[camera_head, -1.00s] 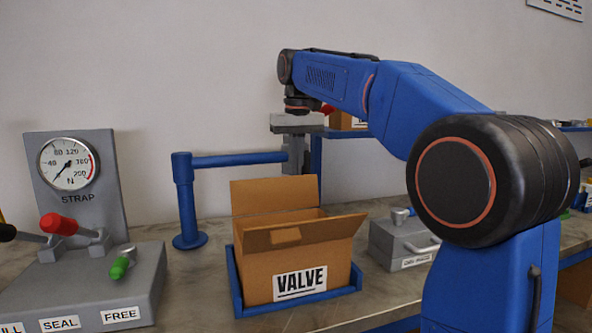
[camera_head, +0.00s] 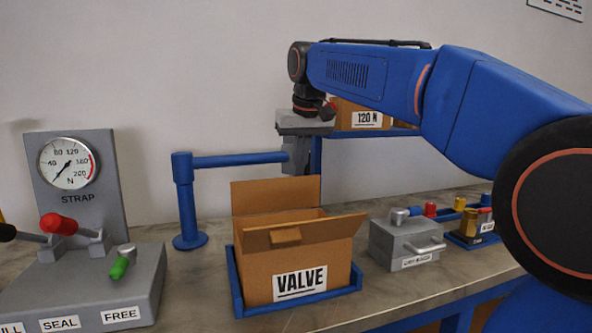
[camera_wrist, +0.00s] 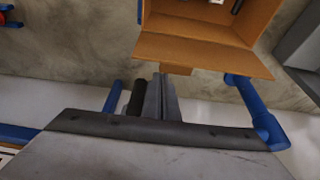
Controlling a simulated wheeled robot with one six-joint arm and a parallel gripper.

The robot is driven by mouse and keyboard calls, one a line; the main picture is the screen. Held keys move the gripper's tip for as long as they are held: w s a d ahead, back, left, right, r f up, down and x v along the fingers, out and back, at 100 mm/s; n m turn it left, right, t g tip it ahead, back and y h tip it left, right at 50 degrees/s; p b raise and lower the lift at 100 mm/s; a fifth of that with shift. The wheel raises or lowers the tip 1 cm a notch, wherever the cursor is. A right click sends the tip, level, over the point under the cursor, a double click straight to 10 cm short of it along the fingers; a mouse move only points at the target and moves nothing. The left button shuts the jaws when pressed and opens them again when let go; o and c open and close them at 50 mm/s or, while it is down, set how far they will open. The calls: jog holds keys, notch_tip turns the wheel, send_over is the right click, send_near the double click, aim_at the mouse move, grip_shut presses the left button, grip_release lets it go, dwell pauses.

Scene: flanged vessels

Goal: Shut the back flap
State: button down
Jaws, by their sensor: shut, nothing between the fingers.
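The cardboard box labelled VALVE (camera_head: 312,262) sits in a blue tray (camera_head: 236,290) on the bench. Its back flap (camera_head: 276,194) stands up along the far side; in the wrist view the back flap (camera_wrist: 205,52) is at the box's lower edge. The front flap (camera_head: 318,230) is open, leaning toward me, with a small tab. My gripper (camera_head: 296,170) points down behind the box, near the back flap's top right. Its fingers (camera_wrist: 160,80) are together and empty, seemingly apart from the flap. The fingertips' lower ends may be partly hidden by the flap in the head view.
A blue post with a horizontal arm (camera_head: 188,205) stands left of my gripper. The strap machine (camera_head: 90,285) with gauge and levers is at the left.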

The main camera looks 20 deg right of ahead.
aim_at(303, 178)
jog(key=s+t, duration=0.6)
jog(key=shift+r, duration=0.1)
jog(key=shift+s, duration=0.1)
jog(key=s+f, duration=0.7)
jog(key=f, duration=0.1)
jog(key=shift+s, duration=0.15)
dwell(0.6)
dwell(0.4)
jog(key=shift+r, duration=0.1)
jog(key=shift+s+a+r, duration=0.1)
jog(key=shift+r, duration=0.6)
